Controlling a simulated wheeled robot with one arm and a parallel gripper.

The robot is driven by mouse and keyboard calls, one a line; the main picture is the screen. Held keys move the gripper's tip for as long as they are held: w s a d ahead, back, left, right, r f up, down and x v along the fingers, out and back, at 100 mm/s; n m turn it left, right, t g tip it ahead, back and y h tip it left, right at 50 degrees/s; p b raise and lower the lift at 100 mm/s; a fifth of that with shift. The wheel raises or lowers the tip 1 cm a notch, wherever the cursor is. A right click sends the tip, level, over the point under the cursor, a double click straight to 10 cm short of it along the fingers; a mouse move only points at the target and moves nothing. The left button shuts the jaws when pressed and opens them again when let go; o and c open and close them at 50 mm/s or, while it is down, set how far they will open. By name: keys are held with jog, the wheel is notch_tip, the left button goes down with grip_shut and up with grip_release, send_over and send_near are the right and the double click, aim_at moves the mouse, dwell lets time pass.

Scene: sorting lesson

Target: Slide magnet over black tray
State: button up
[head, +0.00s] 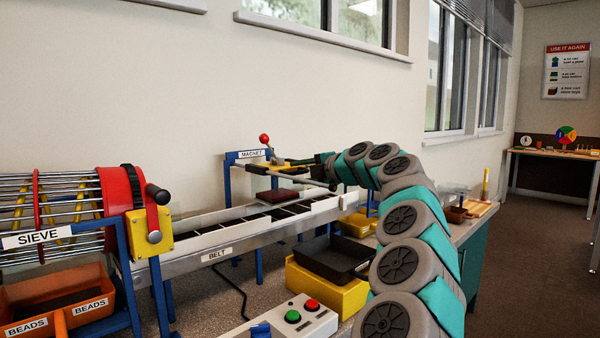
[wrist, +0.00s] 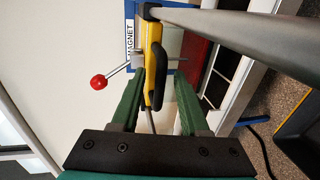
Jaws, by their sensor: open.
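The magnet, a dark red block (head: 277,195), hangs low over the belt under a yellow carriage (head: 290,162). Part of the block shows in the wrist view (wrist: 196,48), behind a grey rail. My gripper (head: 318,160) is at the carriage's right end. In the wrist view its open green fingers (wrist: 159,88) stand on either side of the yellow bar (wrist: 153,40) with its black handle (wrist: 160,88). I cannot tell whether either finger touches it. The black tray (head: 335,260) sits on a yellow block, right of the belt and below my arm; it looks empty.
A lever with a red ball (head: 264,139) rises beside the blue MAGNET frame (head: 230,175). The belt (head: 215,235) runs from the sieve (head: 90,210) below the magnet. A control box (head: 290,320) stands in front. A yellow bin (head: 357,225) is behind the tray.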

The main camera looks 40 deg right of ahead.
jog(key=shift+c, duration=0.3)
grip_shut()
jog(key=shift+f, duration=0.1)
dwell(1.0)
